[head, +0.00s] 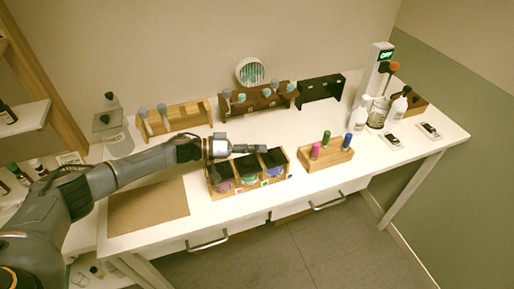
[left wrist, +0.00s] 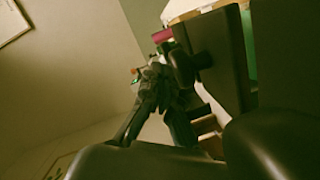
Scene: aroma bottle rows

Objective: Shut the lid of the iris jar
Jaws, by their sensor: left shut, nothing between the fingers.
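A wooden box (head: 292,164) at the table's front middle holds a row of jars with dark lids. The left jar (head: 223,184) shows pinkish purple, the middle jar (head: 249,179) green, and the right jar (head: 275,158) is mostly dark. I cannot read which is the iris jar, nor tell clearly which lids stand open. My left gripper (head: 264,148) is shut and empty, pointing right, just above the back of the box and partly hiding it. In the left wrist view its dark fingers (left wrist: 152,100) fill the middle. My right gripper is not in view.
A wooden block (head: 326,158) with coloured bottles stands right of the box. Bottle racks (head: 174,120) line the back. Pump bottles (head: 360,115) and a dispenser (head: 373,75) stand at the right. A brown mat (head: 150,208) lies front left. White tabletop is clear between the racks and box.

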